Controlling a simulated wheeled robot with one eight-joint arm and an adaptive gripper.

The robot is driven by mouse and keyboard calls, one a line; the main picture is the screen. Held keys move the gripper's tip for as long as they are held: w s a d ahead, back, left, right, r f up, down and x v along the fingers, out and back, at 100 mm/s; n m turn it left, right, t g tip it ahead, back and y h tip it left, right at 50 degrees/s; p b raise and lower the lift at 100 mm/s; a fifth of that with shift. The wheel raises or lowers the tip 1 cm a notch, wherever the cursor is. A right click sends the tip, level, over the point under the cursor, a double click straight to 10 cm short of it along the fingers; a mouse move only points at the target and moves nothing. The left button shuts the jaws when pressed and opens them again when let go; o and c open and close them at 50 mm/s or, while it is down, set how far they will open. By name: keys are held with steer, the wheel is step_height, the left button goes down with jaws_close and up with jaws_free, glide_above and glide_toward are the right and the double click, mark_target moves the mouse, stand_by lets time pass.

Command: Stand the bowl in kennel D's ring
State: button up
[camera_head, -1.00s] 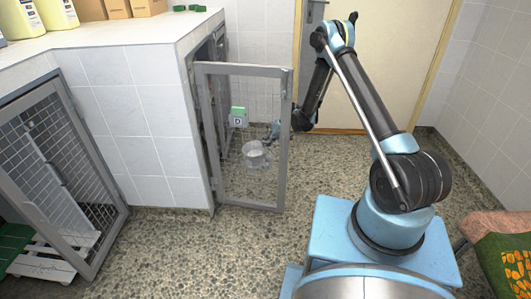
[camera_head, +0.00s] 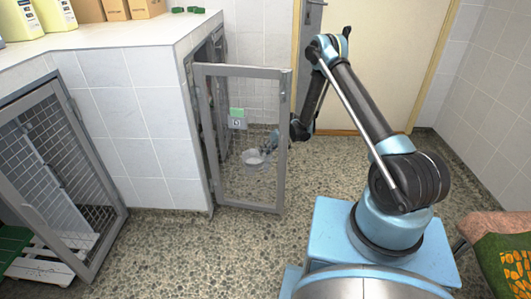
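Kennel D's door (camera_head: 283,150) is a grey frame standing open, with a green and white D label (camera_head: 237,119) on it. A small silvery bowl (camera_head: 253,161) shows through the door panel, off the floor as far as I can see. My gripper (camera_head: 270,147) is behind the door, at the bowl's upper right. It touches or nearly touches the bowl's rim. Its fingers are too small and veiled by the door to tell whether they are shut on the bowl. The ring cannot be told apart from the bowl, so I cannot tell whether the bowl sits in it.
A tiled counter (camera_head: 130,40) with bottles and boxes stands at the left. A mesh kennel door (camera_head: 60,170) stands below it. The speckled floor (camera_head: 190,250) is clear in the middle. A seat with a patterned cloth (camera_head: 505,255) is at the lower right. A cream door (camera_head: 385,60) is behind.

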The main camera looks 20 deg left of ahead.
steer(key=shift+r, duration=0.1)
steer(key=d+r+m, duration=0.1)
steer(key=d+r, duration=0.5)
steer(key=r, duration=0.3)
steer(key=d+r+t+h, duration=0.1)
steer(key=d+r, duration=0.5)
steer(key=r, duration=0.3)
steer(key=d+r+m, duration=0.1)
steer(key=d+r, duration=0.5)
steer(key=r, duration=0.3)
steer(key=s+d+r+m+t+h, duration=0.2)
steer(key=s+d+r, duration=0.7)
steer(key=d+r, duration=0.35)
steer(key=s+d+r+m+h, duration=0.1)
steer(key=s+d+r, duration=0.2)
steer(key=s+d, duration=0.4)
steer(key=s+d+r+m+h, duration=0.1)
steer(key=s+d+r, duration=0.3)
steer(key=s, duration=0.5)
steer(key=s+d+f+m+h, duration=0.1)
steer(key=s+d+f, duration=0.2)
steer(key=s, duration=0.5)
steer(key=s+d+f+m+t+h, duration=0.1)
steer(key=s+d+f, duration=0.3)
steer(key=s+d, duration=0.2)
steer(key=shift+s+d+f, duration=0.15)
steer(key=shift+s+f, duration=0.05)
steer(key=shift+s, duration=0.8)
